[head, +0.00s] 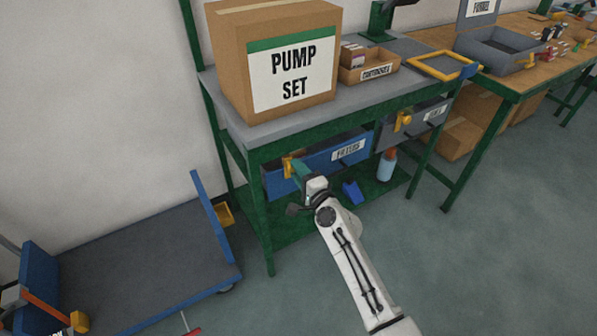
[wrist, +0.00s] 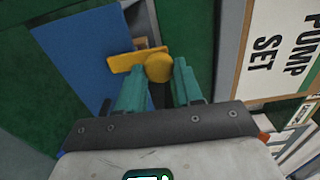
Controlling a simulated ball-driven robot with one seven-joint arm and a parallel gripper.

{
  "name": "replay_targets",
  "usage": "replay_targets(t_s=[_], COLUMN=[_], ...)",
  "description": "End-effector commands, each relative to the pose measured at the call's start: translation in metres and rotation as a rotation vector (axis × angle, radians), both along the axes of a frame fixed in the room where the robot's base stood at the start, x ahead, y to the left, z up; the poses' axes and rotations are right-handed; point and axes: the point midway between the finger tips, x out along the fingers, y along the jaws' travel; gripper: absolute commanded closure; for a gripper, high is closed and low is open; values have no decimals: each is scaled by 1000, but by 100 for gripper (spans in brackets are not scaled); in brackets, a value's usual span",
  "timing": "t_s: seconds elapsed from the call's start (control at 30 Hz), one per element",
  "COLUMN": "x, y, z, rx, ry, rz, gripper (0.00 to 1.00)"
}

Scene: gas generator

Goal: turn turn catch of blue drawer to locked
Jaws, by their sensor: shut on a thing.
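The blue drawer (head: 325,157) sits under the grey top of the green workbench and bears a white label. It also shows in the wrist view (wrist: 72,55). Its yellow turn catch (head: 288,167) is at the drawer's left part. In the wrist view the catch (wrist: 122,63) has a round knob, with a flat bar reaching left from it in the picture. My gripper (head: 296,172) is at the catch, and its teal fingers (wrist: 159,76) are shut on it, one on each side of the knob. The fingers partly hide the catch in the head view.
A grey drawer (head: 413,126) with its own yellow catch (head: 403,121) is to the right. A pump set box (head: 230,60) stands above on the bench. A blue-sided cart (head: 130,265) stands at left. A bottle (head: 387,166) and blue scoop (head: 352,192) are below the drawers.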

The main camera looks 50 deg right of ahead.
Motion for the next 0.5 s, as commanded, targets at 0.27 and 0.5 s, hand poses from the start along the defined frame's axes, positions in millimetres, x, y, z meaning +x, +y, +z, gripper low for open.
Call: replay_targets(t_s=[0.27,0.5], x=[-1,-1], y=[-1,-1], z=[-1,-1], rx=[5,3], ry=[1,0], rz=[-2,-1], gripper=[100,45])
